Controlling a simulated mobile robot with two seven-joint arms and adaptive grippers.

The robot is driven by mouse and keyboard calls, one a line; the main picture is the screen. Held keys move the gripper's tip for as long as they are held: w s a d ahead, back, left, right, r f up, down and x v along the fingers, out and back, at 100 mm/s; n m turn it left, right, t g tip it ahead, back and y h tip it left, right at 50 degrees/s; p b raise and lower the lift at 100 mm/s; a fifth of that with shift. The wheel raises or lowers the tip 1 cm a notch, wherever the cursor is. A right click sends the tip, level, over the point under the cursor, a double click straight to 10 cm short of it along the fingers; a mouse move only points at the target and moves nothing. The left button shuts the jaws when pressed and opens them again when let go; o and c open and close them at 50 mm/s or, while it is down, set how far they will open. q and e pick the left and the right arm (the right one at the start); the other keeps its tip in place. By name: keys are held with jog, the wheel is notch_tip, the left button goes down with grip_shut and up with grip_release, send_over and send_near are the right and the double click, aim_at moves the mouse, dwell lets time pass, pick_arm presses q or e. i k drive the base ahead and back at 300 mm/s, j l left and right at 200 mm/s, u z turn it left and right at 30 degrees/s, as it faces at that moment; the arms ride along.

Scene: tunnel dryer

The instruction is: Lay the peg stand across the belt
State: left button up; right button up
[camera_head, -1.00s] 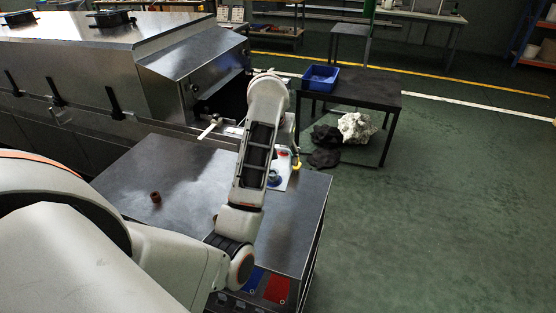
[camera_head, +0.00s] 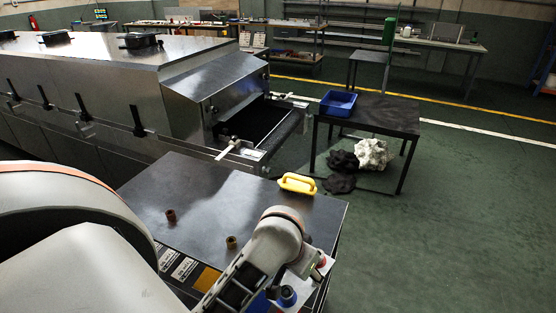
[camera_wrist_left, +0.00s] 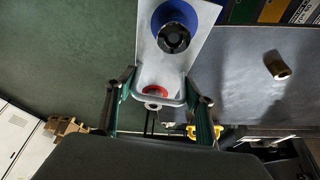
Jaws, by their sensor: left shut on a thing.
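The peg stand (camera_wrist_left: 188,64) is a white plate with a blue disc, a dark round peg end and a red part near the held end. My left gripper (camera_wrist_left: 157,92) is shut on that end, with a green-edged finger on each side. In the head view the stand (camera_head: 287,296) shows partly at the lower right, beyond my left arm, near the table's right edge. The arm hides much of it there. The dark belt (camera_head: 255,119) comes out of the steel tunnel dryer, up and left of the stand. My right gripper is not in view.
A pale bar (camera_head: 228,151) sticks out near the belt's end. A black side table (camera_head: 385,116) carries a blue bin (camera_head: 338,103).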

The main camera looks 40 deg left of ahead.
aim_at(259, 123)
jog(key=i+l, duration=0.1)
jog(key=l, duration=0.55)
jog(key=i+l+z, duration=0.1)
jog(key=l, duration=0.2)
jog(key=i+l+u, duration=0.2)
jog(key=i+l, duration=0.2)
jog(key=l, duration=0.2)
jog(key=i+l+u, duration=0.15)
jog(key=i, duration=0.2)
jog(key=i+l+u, duration=0.15)
jog(key=i, duration=1.15)
jog(key=i+u, duration=0.15)
jog(key=i, duration=0.85)
jog(key=i+u, duration=0.25)
jog(key=i, duration=0.15)
jog(key=i+l+u, duration=0.2)
jog(key=i, duration=0.2)
jog(key=i+u, duration=0.25)
jog(key=u, duration=0.2)
jog(key=i+u, duration=0.25)
jog(key=u, duration=0.2)
